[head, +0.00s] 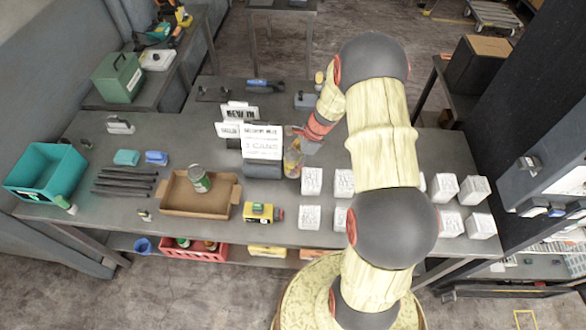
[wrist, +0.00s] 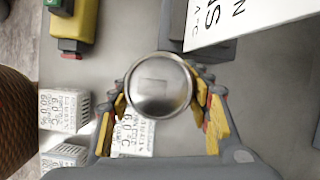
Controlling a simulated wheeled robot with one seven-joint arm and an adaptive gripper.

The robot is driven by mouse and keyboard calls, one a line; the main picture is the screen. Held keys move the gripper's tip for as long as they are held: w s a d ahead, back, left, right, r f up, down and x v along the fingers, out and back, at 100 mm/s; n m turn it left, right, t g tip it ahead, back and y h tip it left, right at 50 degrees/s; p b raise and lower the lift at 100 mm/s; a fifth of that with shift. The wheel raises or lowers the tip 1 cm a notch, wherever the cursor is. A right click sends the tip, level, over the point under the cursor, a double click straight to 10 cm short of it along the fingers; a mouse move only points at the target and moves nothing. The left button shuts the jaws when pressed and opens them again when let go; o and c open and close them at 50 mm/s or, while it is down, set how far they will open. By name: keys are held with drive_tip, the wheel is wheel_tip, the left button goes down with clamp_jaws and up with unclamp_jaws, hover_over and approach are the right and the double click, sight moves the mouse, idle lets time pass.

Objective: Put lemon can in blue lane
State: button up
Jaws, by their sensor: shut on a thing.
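My gripper (wrist: 162,104) is shut on a can (wrist: 160,84). In the wrist view its round silver lid shows between the yellow finger pads, and its side label is hidden. In the head view my gripper (head: 297,143) is over the middle of the grey table, and the held can (head: 293,160) shows small and yellowish beside the sign stand. It looks upright; whether it touches the table I cannot tell. I cannot make out a blue lane in either view.
A green can (head: 199,180) stands in an open cardboard tray (head: 188,208). White printed cubes (head: 311,181) stand in rows to the right. A sign stand (head: 262,150) is close left of the held can. A yellow device (head: 262,212) lies near the front edge. A teal bin (head: 45,172) is far left.

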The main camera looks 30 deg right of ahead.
drive_tip(key=shift+f, duration=2)
drive_tip(key=shift+f, duration=0.15)
drive_tip(key=o, duration=1.5)
drive_tip(key=shift+c, duration=0.2)
